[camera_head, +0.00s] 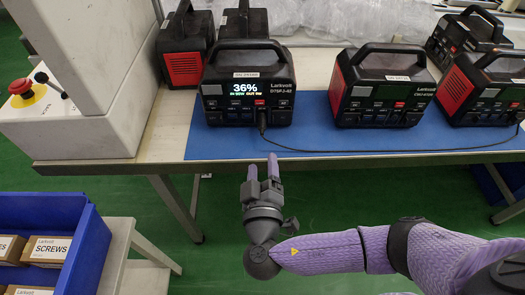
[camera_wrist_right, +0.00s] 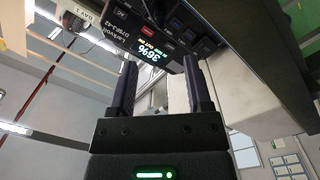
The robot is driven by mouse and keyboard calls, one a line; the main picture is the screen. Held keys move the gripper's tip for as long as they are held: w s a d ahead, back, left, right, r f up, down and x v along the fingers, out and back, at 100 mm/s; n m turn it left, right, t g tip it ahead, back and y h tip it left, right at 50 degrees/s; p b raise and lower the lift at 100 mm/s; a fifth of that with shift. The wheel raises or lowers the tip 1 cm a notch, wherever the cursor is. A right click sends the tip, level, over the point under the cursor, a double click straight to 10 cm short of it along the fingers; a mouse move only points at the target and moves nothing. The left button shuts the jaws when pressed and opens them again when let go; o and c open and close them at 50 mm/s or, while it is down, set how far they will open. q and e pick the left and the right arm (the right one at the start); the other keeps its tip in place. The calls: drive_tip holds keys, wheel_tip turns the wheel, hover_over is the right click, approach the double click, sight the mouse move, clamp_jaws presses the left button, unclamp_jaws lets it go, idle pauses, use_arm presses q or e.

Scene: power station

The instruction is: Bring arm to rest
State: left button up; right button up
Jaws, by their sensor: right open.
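My right arm comes in from the right in the head view. Its gripper (camera_head: 262,166) is open and empty, in front of the table's front edge with its fingers pointing at the table. In the right wrist view the same gripper (camera_wrist_right: 160,80) shows two dark fingers apart with nothing between them. A black power station (camera_head: 247,90) with a lit screen reading 36% stands on the blue mat beyond the fingers, apart from them. It also shows upside down in the right wrist view (camera_wrist_right: 150,30). My left gripper is not seen.
A black cable (camera_head: 350,151) runs from the lit station across the blue mat (camera_head: 310,140) to the right. Several other power stations (camera_head: 383,88) stand on the table. A red stop button (camera_head: 20,87) is at left. A blue bin (camera_head: 85,250) with screw boxes stands lower left.

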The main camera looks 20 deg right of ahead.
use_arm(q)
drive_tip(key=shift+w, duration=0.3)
